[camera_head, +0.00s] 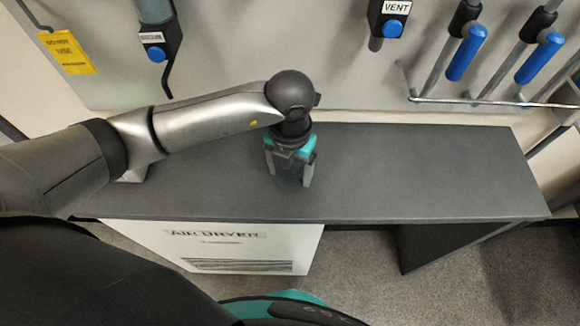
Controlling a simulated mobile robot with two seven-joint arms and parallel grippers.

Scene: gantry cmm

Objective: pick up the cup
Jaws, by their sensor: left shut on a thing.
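My left gripper (290,172) points down over the dark grey bench top (420,175), near its middle. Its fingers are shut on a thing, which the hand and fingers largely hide. Only a dark patch shows between the fingers, so the cup's shape and colour cannot be made out. No other cup shows on the bench. I cannot tell whether the held thing touches the bench top. My right gripper is not in view.
The bench top is clear to the right of the gripper. Behind it, a grey wall panel carries blue-handled levers (466,52), a metal rail (480,101), a VENT fitting (390,20) and a yellow tag (68,52). A white air dryer cabinet (215,245) stands below the bench.

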